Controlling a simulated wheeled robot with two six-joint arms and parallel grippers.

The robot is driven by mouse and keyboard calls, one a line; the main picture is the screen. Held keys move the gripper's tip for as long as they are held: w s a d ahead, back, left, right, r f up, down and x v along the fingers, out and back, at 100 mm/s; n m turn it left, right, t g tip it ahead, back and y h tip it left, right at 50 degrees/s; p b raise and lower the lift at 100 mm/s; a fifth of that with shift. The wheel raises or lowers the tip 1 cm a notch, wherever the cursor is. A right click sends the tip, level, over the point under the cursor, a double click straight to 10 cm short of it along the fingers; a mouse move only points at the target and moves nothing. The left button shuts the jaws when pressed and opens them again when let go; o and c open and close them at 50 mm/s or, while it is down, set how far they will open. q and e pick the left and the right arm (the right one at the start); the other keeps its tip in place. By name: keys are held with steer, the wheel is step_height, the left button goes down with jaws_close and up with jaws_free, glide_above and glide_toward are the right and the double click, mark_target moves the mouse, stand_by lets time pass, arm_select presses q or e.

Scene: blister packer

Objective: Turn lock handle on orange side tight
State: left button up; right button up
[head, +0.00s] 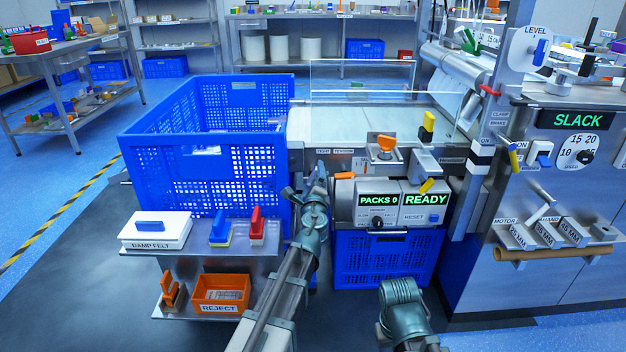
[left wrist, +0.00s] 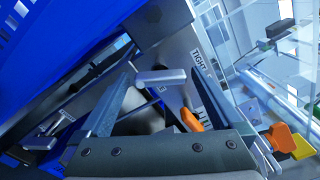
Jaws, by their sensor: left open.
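My left gripper (head: 316,188) is at the front left corner of the machine, beside the blue crate. In the left wrist view its two fingers (left wrist: 161,70) are spread apart. A short pale grey handle bar (left wrist: 161,76) lies between the fingertips, with gaps visible. A plate marked TIGHT (left wrist: 199,66) is beyond the right finger. An orange part (left wrist: 190,119) shows close to the right finger. In the head view my gripper and arm cover the handle. My right arm shows at the bottom, but its fingers are not visible.
The large blue crate (head: 166,145) stands left of the machine. The READY panel (head: 425,200) is to the right. A shelf with an orange REJECT bin (head: 220,308) is at lower left.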

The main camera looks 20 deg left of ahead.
arm_select(q)
steer(key=v, duration=0.7)
steer(key=shift+s, duration=0.35)
steer(key=shift+r, duration=0.1)
